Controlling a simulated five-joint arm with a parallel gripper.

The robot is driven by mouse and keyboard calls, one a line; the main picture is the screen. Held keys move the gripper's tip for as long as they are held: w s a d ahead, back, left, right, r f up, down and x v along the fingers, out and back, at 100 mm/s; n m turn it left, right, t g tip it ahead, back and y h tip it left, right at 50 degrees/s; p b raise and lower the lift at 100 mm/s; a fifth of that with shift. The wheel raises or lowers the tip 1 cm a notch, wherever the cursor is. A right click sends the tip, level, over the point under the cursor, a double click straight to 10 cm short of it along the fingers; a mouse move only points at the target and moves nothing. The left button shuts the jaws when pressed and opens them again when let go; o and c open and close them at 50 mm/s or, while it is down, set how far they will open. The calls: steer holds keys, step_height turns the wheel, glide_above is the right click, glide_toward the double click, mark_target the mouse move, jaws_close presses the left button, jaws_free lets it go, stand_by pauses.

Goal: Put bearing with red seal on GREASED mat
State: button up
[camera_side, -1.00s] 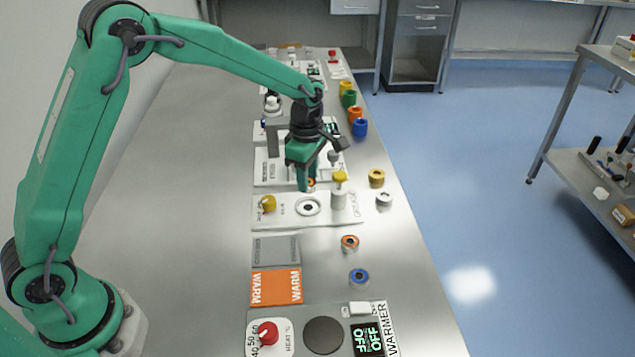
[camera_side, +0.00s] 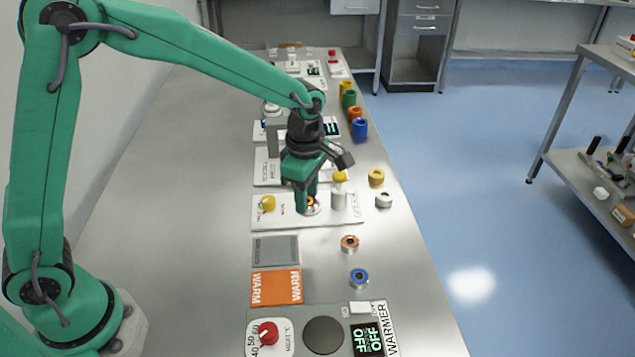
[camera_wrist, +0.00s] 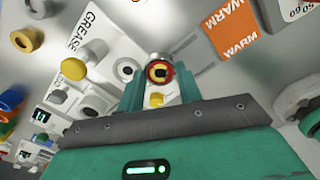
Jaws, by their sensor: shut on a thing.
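A metal bearing with a red seal (camera_wrist: 159,71) is gripped between the green fingers of my gripper (camera_wrist: 160,88) in the wrist view. In the side view the bearing (camera_side: 311,203) is partly hidden by my gripper (camera_side: 306,206), over the round seat of the white grease plate (camera_side: 270,219). I cannot tell whether it touches the seat. A grey mat (camera_side: 275,251) lies just nearer the camera than the plate; its lettering is not readable. An orange mat marked WARM (camera_side: 275,287) lies beside it.
A yellow-topped pump (camera_side: 339,191) stands right beside my gripper. An orange-ringed bearing (camera_side: 350,243) and a blue-ringed bearing (camera_side: 359,278) stand right of the mats. The warmer (camera_side: 323,335) is at the front. Coloured rings line the table's right edge. The table's left side is clear.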

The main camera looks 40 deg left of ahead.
steer(key=s+d+r, duration=0.1)
steer(key=s+d, duration=0.1)
steer(key=s, duration=0.5)
steer(key=s+d+r, duration=0.1)
steer(key=s+d, duration=0.2)
steer(key=s, duration=0.5)
steer(key=shift+s, duration=0.25)
steer(key=w+a+f, duration=0.4)
steer(key=w+a, duration=0.1)
steer(key=w+a+f, duration=0.2)
steer(key=w+a, duration=0.1)
steer(key=shift+w+f, duration=0.25)
steer(key=shift+f, duration=0.15)
steer(key=shift+f, duration=0.1)
steer(key=shift+f, duration=1.95)
steer(key=shift+f, duration=0.1)
